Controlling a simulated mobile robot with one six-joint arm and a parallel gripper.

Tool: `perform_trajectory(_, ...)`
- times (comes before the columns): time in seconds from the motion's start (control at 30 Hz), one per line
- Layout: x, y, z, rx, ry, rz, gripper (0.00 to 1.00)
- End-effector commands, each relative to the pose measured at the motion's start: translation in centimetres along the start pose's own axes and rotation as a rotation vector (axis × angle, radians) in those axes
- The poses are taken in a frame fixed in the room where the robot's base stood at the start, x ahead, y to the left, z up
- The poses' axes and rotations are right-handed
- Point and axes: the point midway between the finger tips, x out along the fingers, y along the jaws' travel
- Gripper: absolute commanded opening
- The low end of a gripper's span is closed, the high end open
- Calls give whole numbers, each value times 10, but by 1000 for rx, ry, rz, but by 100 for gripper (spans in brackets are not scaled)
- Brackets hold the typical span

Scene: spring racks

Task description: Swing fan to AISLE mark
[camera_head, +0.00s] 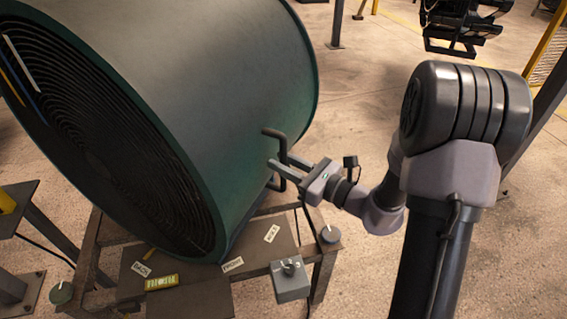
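The large green drum fan (215,75) fills the upper left, with its dark spiral grille (95,135) facing left. It sits on a dark metal stand. A dark bracket handle (282,147) stands out from the drum's right side. My gripper (280,162) is at this handle, its two fingers apart with the bar seeming to pass between them. I cannot tell whether they press on it. Small white labels lie on the stand's top plate: one on the right (271,233), one in the middle (232,264), one on the left (141,269). Their print is too small to read surely.
A grey box with a knob (290,282) is at the stand's front edge, near a round knob (330,234). A yellow marked plate (161,282) is at the front. Another dark machine (460,22) stands at the back right. Floor between is mostly clear.

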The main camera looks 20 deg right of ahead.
Motion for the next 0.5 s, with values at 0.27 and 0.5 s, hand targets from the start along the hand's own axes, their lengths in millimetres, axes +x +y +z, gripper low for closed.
perform_trajectory(0.27, 0, 0, 0, 0, 0, 0, 9)
perform_trajectory(0.5, 0, 0, 0, 0, 0, 0, 0)
